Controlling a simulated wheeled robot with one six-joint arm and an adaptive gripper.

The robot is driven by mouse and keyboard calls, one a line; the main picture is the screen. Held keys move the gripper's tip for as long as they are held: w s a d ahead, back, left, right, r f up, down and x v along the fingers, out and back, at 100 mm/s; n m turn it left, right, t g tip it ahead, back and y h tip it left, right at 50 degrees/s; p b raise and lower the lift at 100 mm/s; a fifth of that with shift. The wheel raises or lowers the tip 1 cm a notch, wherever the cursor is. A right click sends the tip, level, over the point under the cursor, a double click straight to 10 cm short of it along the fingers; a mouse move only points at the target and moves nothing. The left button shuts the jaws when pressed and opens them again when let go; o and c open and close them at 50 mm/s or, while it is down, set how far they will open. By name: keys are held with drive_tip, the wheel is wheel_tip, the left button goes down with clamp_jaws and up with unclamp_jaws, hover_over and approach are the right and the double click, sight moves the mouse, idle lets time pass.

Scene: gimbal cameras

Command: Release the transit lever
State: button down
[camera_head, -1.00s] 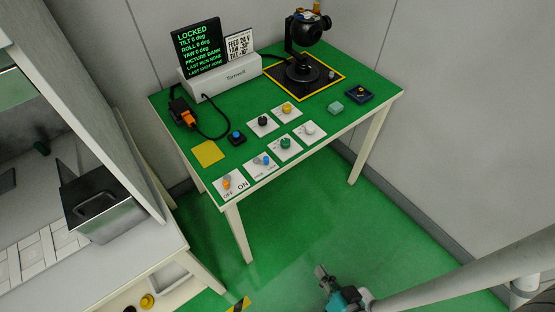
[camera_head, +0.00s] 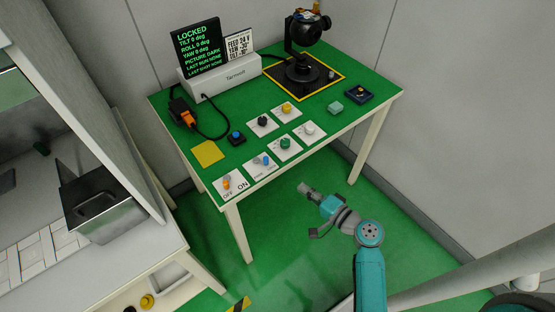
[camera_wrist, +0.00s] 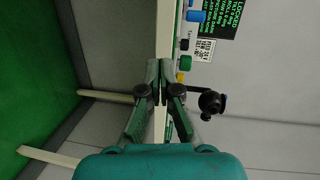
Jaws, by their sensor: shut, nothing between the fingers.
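A black gimbal camera (camera_head: 303,45) stands on a dark pad with a yellow border at the back of the green table (camera_head: 350,98). A small grey upright piece (camera_head: 331,75) shows on the pad beside its base; I cannot tell whether it is the transit lever. The display (camera_head: 196,48) reads LOCKED, tilt, roll and yaw 0 deg, picture dark. My gripper (camera_head: 305,189) is shut and empty, in front of the table's front edge and apart from the controls. In the wrist view my gripper (camera_wrist: 160,75) points toward the table edge, with the gimbal (camera_wrist: 211,102) to its right.
White-plated knobs, including a green knob (camera_head: 285,143) and an OFF/ON switch (camera_head: 227,183), line the table's front. A grey bench with a metal bin (camera_head: 103,204) stands left. Green floor is clear between.

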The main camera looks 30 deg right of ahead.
sight(277, 166)
drive_tip(key=w+d+r+t+y, duration=0.1)
drive_tip(key=w+d+r, duration=0.1)
drive_tip(key=d+r, duration=0.2)
drive_tip(key=shift+w, duration=0.15)
drive_tip(key=x, duration=1)
drive_tip(key=shift+r, duration=0.25)
drive_tip(key=a, duration=0.2)
drive_tip(key=shift+a, duration=0.95)
